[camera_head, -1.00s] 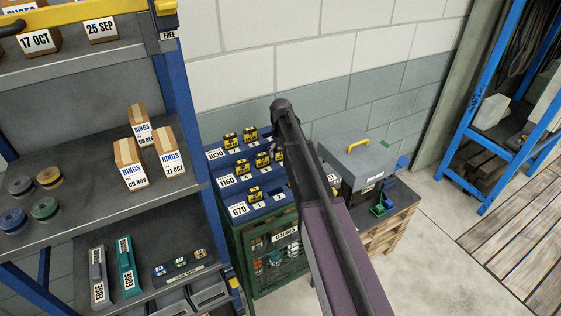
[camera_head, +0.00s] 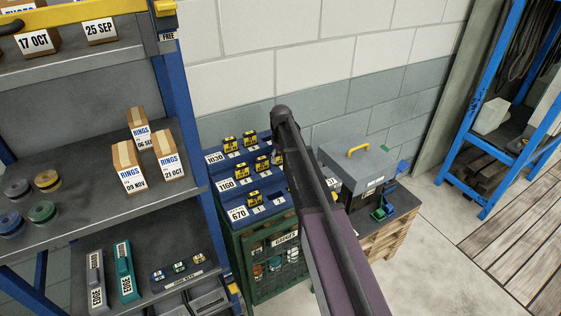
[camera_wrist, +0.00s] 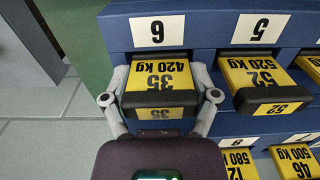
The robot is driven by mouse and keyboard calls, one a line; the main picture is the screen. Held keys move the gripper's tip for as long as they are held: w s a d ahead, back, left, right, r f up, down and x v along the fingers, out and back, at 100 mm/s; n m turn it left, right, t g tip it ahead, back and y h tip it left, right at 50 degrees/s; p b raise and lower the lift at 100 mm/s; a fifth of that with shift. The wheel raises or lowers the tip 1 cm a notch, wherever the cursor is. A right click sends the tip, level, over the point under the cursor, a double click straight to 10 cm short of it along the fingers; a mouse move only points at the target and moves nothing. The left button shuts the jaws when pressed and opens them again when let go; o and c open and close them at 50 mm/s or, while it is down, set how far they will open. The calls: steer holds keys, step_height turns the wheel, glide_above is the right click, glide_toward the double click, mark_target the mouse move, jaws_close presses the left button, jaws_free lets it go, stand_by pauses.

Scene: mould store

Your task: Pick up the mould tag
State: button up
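Several yellow mould tags with black lettering sit in a blue stepped rack (camera_head: 222,188). In the wrist view, a tag (camera_wrist: 160,72) reading 35 and 420 KG, upside down, lies in the slot under the white label 6. Its black front edge faces me. My gripper (camera_wrist: 160,85) has one finger on each side of this tag, very close to its edges; whether they touch it is hard to tell. The tag appears still in its slot. In the head view, my arm hides the gripper and part of the rack.
A neighbouring tag (camera_wrist: 262,78) reading 52 and 520 KG sits close to the right finger. More tags lie in the step below. A green mesh cabinet (camera_head: 238,262) is under the rack. A shelf (camera_head: 70,215) stands left, and a grey case (camera_head: 345,172) right of my arm.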

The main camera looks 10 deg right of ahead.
steer(key=shift+c, duration=1.4)
steer(key=shift+r, duration=0.15)
step_height(320, 180, up, 3)
steer(key=p, duration=0.3)
steer(key=shift+r+p, duration=0.2)
steer(key=shift+p, duration=0.15)
steer(key=s, duration=0.5)
steer(key=s+r+p, duration=0.1)
steer(key=s, duration=1)
steer(key=shift+r, duration=0.15)
steer(key=shift+r+p, duration=0.2)
steer(key=shift+p, duration=0.15)
steer(key=shift+r+p, duration=3.4)
steer(key=shift+f, duration=0.15)
